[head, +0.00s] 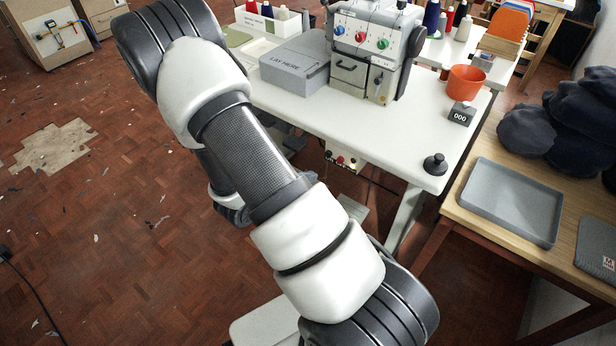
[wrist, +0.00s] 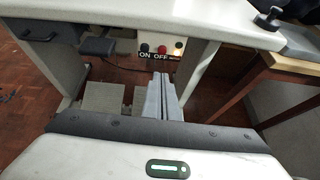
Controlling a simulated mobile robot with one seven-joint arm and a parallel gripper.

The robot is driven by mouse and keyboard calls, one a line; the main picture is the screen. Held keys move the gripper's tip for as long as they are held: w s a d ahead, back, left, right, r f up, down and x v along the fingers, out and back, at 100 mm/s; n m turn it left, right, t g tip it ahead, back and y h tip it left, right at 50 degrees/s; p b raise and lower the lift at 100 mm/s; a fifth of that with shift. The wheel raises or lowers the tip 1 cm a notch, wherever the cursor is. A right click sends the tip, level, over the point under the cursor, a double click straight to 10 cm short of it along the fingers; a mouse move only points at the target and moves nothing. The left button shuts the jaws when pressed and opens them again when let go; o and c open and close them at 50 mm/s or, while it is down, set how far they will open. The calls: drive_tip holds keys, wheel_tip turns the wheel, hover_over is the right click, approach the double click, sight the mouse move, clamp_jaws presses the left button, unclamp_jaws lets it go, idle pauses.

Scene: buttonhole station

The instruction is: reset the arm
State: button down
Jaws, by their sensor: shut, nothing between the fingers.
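My gripper (wrist: 161,80) shows in the wrist view with its two grey fingers together and nothing between them. It points toward the space under the front edge of the white sewing table (wrist: 110,12). Just beyond the fingertips in that view is the switch box (wrist: 178,48) with ON and OFF labels and a red button. I cannot tell whether the fingers touch anything. In the head view my arm crosses the middle of the picture, and the gripper is hidden there.
The buttonhole machine (head: 370,50) and grey "LAY HERE" block (head: 295,68) stand on the table. An orange cup (head: 466,82), a "000" counter (head: 461,114) and a black knob (head: 435,164) are at its right. A grey tray (head: 511,200) lies on the wooden bench. Floor at left is open.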

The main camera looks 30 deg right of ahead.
idle(0.3)
drive_tip(key=s+a+r+m+g+y, duration=0.1)
drive_tip(key=s+r+m+g, duration=0.1)
drive_tip(key=s+r+m, duration=0.5)
drive_tip(key=s+a+r+m+g+y, duration=0.1)
drive_tip(key=r+m+g+y, duration=0.1)
drive_tip(key=r+m, duration=0.6)
drive_tip(key=s+a+r+m+t+y, duration=0.3)
drive_tip(key=s+a+r+y, duration=0.1)
drive_tip(key=a+r, duration=0.35)
drive_tip(key=s+a+r+m+t+y, duration=0.2)
drive_tip(key=s+a+r+m+y, duration=0.2)
drive_tip(key=a+r, duration=0.35)
wheel_tip(320, 180, up, 22)
drive_tip(key=p, duration=2.1)
drive_tip(key=shift+r+y+p, duration=0.2)
drive_tip(key=shift+y+p, duration=0.1)
